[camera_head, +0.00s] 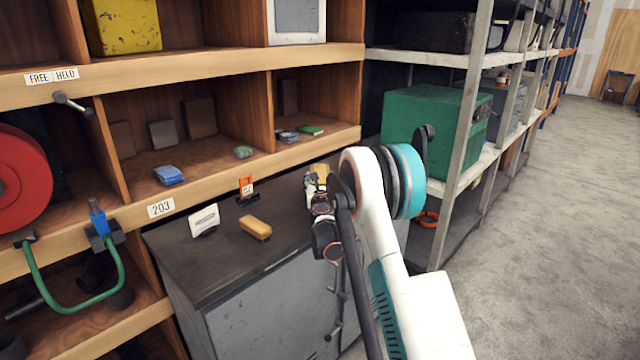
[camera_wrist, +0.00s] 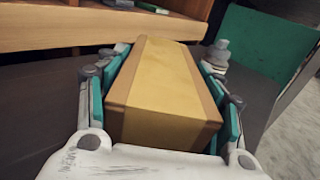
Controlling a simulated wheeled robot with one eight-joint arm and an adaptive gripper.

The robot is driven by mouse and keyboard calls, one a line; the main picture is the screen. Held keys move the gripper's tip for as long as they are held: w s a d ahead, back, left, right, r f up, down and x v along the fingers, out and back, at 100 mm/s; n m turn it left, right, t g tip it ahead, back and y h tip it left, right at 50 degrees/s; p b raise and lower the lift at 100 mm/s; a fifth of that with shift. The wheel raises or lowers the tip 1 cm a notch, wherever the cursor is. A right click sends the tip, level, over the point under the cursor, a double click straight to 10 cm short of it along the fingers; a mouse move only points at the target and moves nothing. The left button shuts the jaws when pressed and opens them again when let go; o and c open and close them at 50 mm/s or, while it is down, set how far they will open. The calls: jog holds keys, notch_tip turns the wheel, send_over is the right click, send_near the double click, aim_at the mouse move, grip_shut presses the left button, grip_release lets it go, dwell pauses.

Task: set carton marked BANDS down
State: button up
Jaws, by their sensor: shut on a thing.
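A tan carton with a paler tape-like band (camera_wrist: 164,75) fills the middle of the wrist view. My gripper (camera_wrist: 165,85) is shut on it, with a teal-padded finger against each side. No marking can be read on the faces I see. In the head view, my gripper (camera_head: 318,190) is over the right part of the dark cabinet top, and a small part of the carton (camera_head: 321,172) shows beyond it. Whether the carton touches the cabinet top (camera_head: 200,262) cannot be told.
On the cabinet top are a tan block (camera_head: 256,228), a white card (camera_head: 204,220) and an orange-black item (camera_head: 246,188). Wooden shelving (camera_head: 200,193) stands behind. A metal rack with a green box (camera_head: 432,125) is to the right. The cabinet's front left is bare.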

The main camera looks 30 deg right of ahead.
jog(key=o, duration=1.5)
